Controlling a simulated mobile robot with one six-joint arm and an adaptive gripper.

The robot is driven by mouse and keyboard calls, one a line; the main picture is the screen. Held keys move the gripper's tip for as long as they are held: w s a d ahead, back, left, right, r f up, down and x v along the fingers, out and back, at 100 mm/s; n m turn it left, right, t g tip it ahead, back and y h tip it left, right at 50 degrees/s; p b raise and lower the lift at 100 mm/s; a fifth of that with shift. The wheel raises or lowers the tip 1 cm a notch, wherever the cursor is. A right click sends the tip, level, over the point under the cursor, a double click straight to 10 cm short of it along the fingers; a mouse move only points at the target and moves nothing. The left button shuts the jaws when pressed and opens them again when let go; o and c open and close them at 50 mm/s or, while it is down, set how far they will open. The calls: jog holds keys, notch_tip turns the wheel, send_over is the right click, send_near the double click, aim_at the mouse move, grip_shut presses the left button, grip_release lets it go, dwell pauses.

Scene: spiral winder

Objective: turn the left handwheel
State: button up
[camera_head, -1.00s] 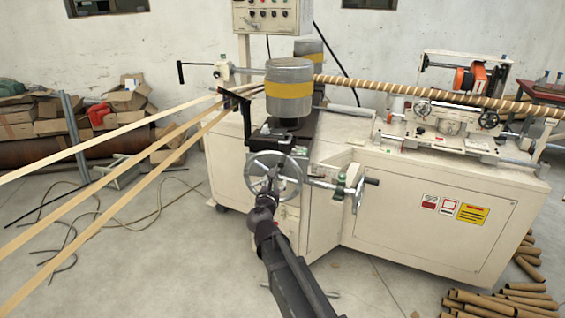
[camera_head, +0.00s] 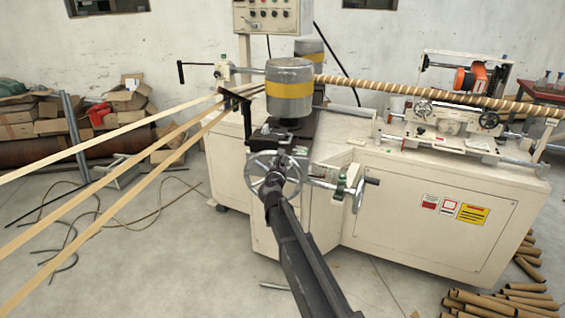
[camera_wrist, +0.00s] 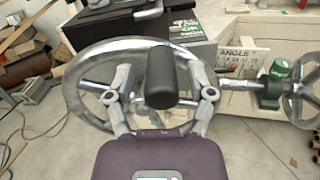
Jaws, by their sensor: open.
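The left handwheel (camera_head: 251,183) is a grey metal spoked wheel on the front of the winder, below the grey drum with the yellow band. It fills the upper left of the wrist view (camera_wrist: 72,92), where its black crank knob (camera_wrist: 160,78) points toward the camera. My gripper (camera_wrist: 163,90) is open, with one finger on each side of the knob. A gap shows on both sides, so the fingers look apart from it. In the head view my gripper (camera_head: 282,172) is in front of the wheel and hides part of it.
A second handwheel (camera_head: 358,194) stands close on the right, on a green-capped bracket; it also shows in the wrist view (camera_wrist: 304,92). Paper strips (camera_head: 100,185) run in from the left. Cardboard tubes (camera_head: 505,300) lie on the floor at the right.

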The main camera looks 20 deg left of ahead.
jog(key=shift+w+a, duration=0.1)
jog(key=shift+w, duration=0.4)
jog(key=shift+c, duration=0.2)
